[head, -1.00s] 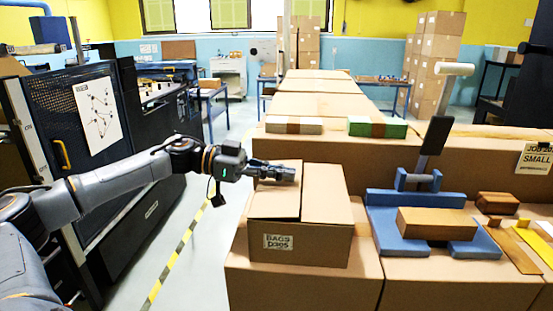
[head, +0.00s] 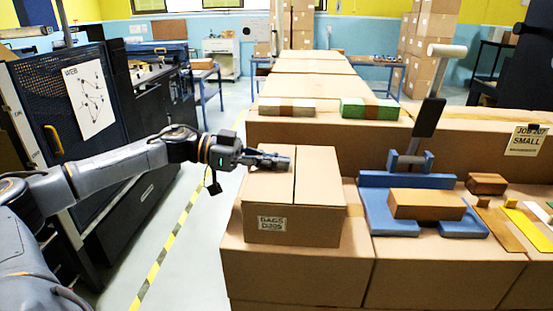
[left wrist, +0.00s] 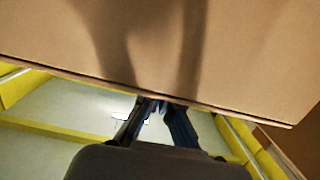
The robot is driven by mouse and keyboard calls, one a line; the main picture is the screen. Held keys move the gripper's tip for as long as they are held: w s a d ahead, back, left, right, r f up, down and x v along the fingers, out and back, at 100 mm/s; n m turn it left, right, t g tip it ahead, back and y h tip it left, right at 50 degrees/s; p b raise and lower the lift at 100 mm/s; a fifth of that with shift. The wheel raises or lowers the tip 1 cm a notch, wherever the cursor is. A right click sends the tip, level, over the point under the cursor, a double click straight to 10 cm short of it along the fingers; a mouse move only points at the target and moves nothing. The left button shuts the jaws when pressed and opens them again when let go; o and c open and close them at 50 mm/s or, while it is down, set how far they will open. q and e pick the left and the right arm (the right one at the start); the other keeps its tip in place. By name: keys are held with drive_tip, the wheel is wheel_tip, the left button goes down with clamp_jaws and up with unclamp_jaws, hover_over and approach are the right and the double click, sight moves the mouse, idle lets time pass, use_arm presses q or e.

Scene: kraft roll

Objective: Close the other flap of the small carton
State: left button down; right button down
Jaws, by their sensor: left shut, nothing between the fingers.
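The small carton (head: 300,222), labelled BAGS, sits on a larger kraft box. Its left flap (head: 268,190) and right flap (head: 320,175) both look flat across the top, with a thin seam between them. My left gripper (head: 284,162) is shut and empty, lying over the far part of the left flap; I cannot tell whether it touches. In the left wrist view the shut fingertips (left wrist: 155,104) are at the edge of a broad cardboard face (left wrist: 160,45), which hides what lies beyond. My right gripper is not in view.
A blue fixture (head: 375,205) holding a brown block (head: 427,205) stands right of the carton. White (head: 286,108) and green (head: 370,110) banded bundles lie on the boxes behind. A dark machine (head: 85,130) stands at left, beside open floor.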

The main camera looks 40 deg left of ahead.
use_arm(q)
wheel_tip(320, 180, up, 4)
drive_tip(key=p, duration=0.4)
drive_tip(key=shift+s+a+f+b, duration=0.1)
drive_tip(key=shift+s+a+b, duration=0.05)
drive_tip(key=shift+a+b, duration=0.15)
drive_tip(key=r+b+v, duration=0.1)
drive_tip(key=b+v, duration=0.3)
drive_tip(key=v, duration=0.5)
drive_tip(key=shift+r+b, duration=0.25)
drive_tip(key=shift+b, duration=0.15)
drive_tip(key=shift+a, duration=0.1)
